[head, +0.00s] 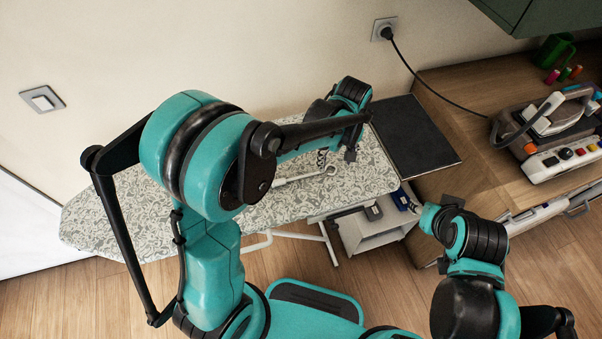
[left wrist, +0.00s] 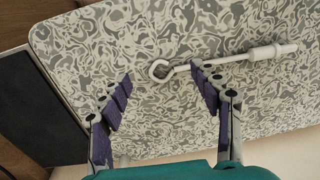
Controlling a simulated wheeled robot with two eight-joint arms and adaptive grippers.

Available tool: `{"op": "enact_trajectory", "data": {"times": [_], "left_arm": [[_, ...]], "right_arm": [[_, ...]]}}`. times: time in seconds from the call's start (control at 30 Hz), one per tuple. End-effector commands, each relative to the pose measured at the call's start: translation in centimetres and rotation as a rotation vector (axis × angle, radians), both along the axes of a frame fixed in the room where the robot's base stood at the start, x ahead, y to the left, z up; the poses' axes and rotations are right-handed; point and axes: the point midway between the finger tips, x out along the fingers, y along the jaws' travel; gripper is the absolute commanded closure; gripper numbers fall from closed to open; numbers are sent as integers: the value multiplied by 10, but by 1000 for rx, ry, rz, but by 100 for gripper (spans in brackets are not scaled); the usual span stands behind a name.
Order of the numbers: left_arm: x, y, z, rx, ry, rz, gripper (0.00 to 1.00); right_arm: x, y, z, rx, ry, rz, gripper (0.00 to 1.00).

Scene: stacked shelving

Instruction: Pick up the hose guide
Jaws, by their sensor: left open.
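The hose guide (head: 303,178) is a thin white rod with a ring at one end, lying on the patterned ironing board (head: 150,215). In the left wrist view the hose guide (left wrist: 232,59) has its ring at the left and a thicker sleeve toward the right. My left gripper (head: 337,157) is over the board near the ring end. In the left wrist view my left gripper (left wrist: 162,76) is open and empty, with the ring showing between its fingertips. Whether the fingers touch the board is unclear. My right arm shows at the lower right of the head view, but no right fingers can be made out.
A dark flat plate (head: 415,135) adjoins the board's right end. A wooden counter (head: 450,95) at the right carries an iron (head: 545,115) with a cord to a wall socket (head: 384,29). A white bin (head: 368,230) stands below the board. The board's left part is clear.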

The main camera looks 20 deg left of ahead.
Motion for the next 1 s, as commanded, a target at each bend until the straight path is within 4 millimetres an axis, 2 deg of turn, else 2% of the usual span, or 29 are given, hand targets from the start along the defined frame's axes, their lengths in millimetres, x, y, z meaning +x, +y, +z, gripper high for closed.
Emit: {"op": "enact_trajectory", "data": {"times": [0.37, 0.6, 0.63, 0.8, 0.83, 1.0], "left_arm": [[2, 0, -50, 0, -2, -1, 36], [2, 0, -53, 1, -3, -1, 36], [2, 0, -52, 1, -3, -1, 39], [2, 0, -52, 0, -4, -1, 84], [2, 0, -52, 0, -4, -1, 89], [2, 0, -52, 0, -4, -1, 89]], "right_arm": [[0, 0, -20, 0, 0, 0, 60], [0, 0, -19, 0, 0, 0, 60], [0, 0, -19, 0, 0, 0, 60], [0, 0, -19, 0, 0, 0, 60], [0, 0, -19, 0, 0, 0, 60], [0, 0, -19, 0, 0, 0, 60]]}}
